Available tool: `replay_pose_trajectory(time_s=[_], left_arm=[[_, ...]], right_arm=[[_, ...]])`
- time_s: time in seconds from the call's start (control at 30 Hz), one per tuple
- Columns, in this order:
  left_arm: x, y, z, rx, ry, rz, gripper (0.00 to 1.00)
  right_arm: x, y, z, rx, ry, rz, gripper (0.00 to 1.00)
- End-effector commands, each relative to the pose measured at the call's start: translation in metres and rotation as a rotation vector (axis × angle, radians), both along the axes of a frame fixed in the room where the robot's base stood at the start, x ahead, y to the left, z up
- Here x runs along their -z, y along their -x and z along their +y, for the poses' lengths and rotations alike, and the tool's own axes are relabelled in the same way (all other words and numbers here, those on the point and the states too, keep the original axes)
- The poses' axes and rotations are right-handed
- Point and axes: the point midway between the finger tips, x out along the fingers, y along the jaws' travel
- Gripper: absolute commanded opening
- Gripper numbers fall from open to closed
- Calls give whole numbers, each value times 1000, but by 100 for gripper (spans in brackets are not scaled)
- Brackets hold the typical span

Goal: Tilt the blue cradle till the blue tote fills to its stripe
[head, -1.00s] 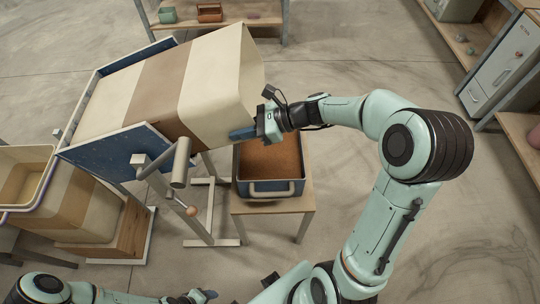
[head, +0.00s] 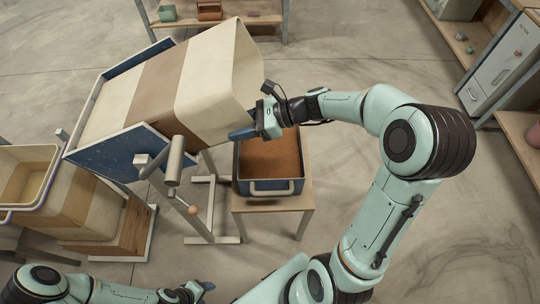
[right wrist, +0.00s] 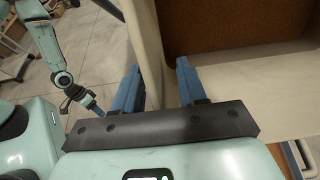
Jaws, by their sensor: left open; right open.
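The blue cradle (head: 110,158) holds a large cream bin (head: 215,75) with a brown band, tilted with its mouth toward the right. The blue tote (head: 270,186) stands below the mouth on a wooden stand, with brown feed (head: 270,158) inside. I cannot make out its stripe. My right gripper (head: 243,133) is open at the bin's lower mouth edge, above the tote's back left. In the right wrist view its fingers (right wrist: 157,85) are apart beside the cream wall; contact is unclear. My left gripper (head: 208,286) is open, low at the front, away from the cradle.
A cradle handle (head: 174,160) sticks out at the front of the frame. A second cream bin (head: 28,178) stands at left by a wooden crate (head: 130,225). Shelves (head: 525,130) stand at right and a bench (head: 220,18) at the back. Floor right of the tote is open.

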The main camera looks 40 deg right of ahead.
Motion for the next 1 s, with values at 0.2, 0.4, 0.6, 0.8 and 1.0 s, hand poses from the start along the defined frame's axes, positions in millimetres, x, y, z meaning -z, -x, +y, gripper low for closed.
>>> replay_pose_trajectory(time_s=[0.2, 0.4, 0.6, 0.8, 1.0], left_arm=[[2, 2, 0, 0, 0, 2, 57], [4, 4, 0, 0, 0, 4, 57], [5, 5, 0, 0, 0, 6, 57], [5, 5, 0, 0, 0, 6, 57], [5, 5, 0, 0, 0, 6, 57]], right_arm=[[-14, 19, -30, 7, 4, -4, 41], [-32, 43, -65, 6, 4, -2, 41], [-44, 60, -90, 2, 1, -2, 41], [-49, 67, -99, 1, 1, -1, 41], [-50, 67, -99, 0, 1, -1, 41]])
